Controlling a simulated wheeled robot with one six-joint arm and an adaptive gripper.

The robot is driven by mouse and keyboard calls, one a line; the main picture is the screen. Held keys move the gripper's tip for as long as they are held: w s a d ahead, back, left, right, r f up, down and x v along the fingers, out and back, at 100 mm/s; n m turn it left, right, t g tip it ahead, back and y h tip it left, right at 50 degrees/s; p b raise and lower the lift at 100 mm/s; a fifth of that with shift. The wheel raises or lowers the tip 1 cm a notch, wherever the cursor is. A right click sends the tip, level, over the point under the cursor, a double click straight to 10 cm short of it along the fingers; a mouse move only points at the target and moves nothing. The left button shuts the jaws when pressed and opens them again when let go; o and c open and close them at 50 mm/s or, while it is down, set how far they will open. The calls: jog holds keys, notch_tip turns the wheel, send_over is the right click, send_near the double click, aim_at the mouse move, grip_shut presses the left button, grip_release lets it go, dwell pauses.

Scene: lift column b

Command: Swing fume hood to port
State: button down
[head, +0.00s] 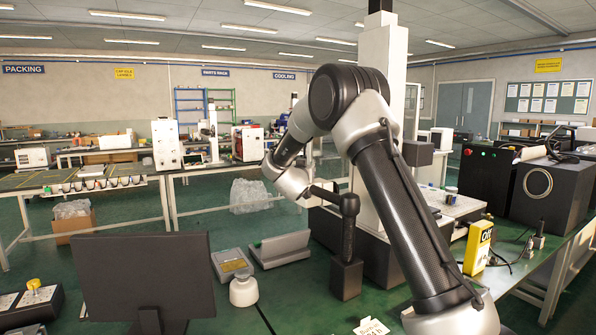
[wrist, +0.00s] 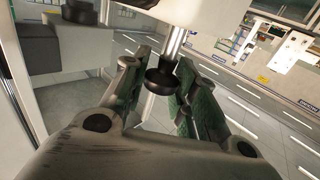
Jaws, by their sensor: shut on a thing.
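My gripper (wrist: 162,68) shows in the wrist view with its green-padded fingers on either side of a dark round knob (wrist: 158,80). It is shut on this knob, and a shiny metal post rises in the picture just beyond it. In the head view my arm reaches over the bench, and its fingertips are too small and covered to make out. By its end a black upright piece with a rounded top (head: 348,232) stands above a black block (head: 346,279). I cannot tell for sure which part is the fume hood or how the knob joins it.
A dark monitor (head: 145,275), a white jar (head: 243,291) and a grey tray-like device (head: 281,249) stand left of the black block. A yellow sign (head: 478,247) and a black box (head: 550,190) stand to the right. A white column rises behind my arm.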

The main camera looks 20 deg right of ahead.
jog(key=shift+w+d+r+m+g+h, duration=0.1)
jog(key=shift+w+d+m+g+h, duration=0.1)
jog(key=shift+d+m+g+h, duration=0.45)
jog(key=shift+d+t, duration=0.25)
jog(key=c, duration=1.2)
grip_release()
jog(key=shift+d, duration=0.1)
jog(key=shift+o, duration=0.3)
jog(key=shift+s+a, duration=0.3)
jog(key=shift+a, duration=0.05)
jog(key=v, duration=1.1)
jog(key=shift+s, duration=0.1)
